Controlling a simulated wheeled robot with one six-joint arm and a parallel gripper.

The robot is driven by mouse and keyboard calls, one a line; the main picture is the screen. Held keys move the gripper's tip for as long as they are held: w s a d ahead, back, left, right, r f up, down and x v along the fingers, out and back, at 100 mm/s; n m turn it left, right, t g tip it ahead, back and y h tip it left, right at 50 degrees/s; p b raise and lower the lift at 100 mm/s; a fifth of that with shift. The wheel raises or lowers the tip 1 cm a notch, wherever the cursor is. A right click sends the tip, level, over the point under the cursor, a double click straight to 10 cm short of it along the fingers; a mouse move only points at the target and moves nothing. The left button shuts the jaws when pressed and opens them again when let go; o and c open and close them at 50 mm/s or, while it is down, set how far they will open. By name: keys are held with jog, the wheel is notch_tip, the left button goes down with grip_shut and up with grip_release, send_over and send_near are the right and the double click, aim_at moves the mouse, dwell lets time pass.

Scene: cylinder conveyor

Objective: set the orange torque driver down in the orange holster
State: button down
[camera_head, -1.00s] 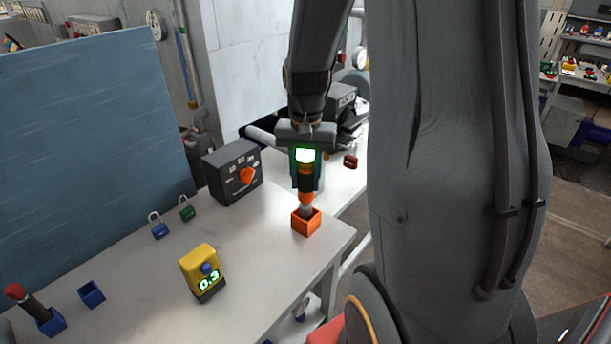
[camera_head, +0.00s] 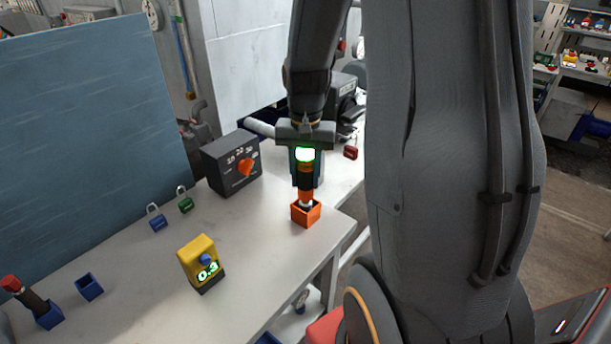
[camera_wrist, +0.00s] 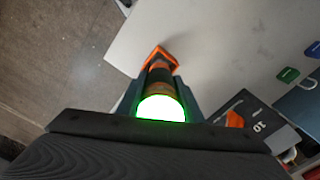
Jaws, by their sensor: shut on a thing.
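The orange torque driver (camera_head: 305,193) is upright, with a black middle and a glowing green-white top end. My gripper (camera_head: 306,183) is shut on it from above. The driver's grey lower tip is at the mouth of the orange holster (camera_head: 306,217), a small open square box near the bench's right edge. The tip seems to reach into the holster; how deep is hidden by the walls. In the wrist view the driver's glowing end (camera_wrist: 160,108) is between the fingers, and the holster (camera_wrist: 158,54) shows partly behind the driver.
On the bench (camera_head: 150,290) stand a yellow meter (camera_head: 197,258), a dark dial box (camera_head: 232,163), blue (camera_head: 157,222) and green (camera_head: 186,204) padlocks, an empty blue holster (camera_head: 89,287), and a red-topped tool (camera_head: 30,297) in another blue holster. A red padlock (camera_head: 351,153) lies behind.

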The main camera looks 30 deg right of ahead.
aim_at(306, 186)
jog(key=shift+f, duration=0.15)
jog(key=shift+f+b, duration=0.6)
jog(key=shift+f, duration=0.8)
jog(key=c, duration=1.2)
grip_release()
jog(key=shift+r+b, duration=0.7)
jog(key=shift+r, duration=3.25)
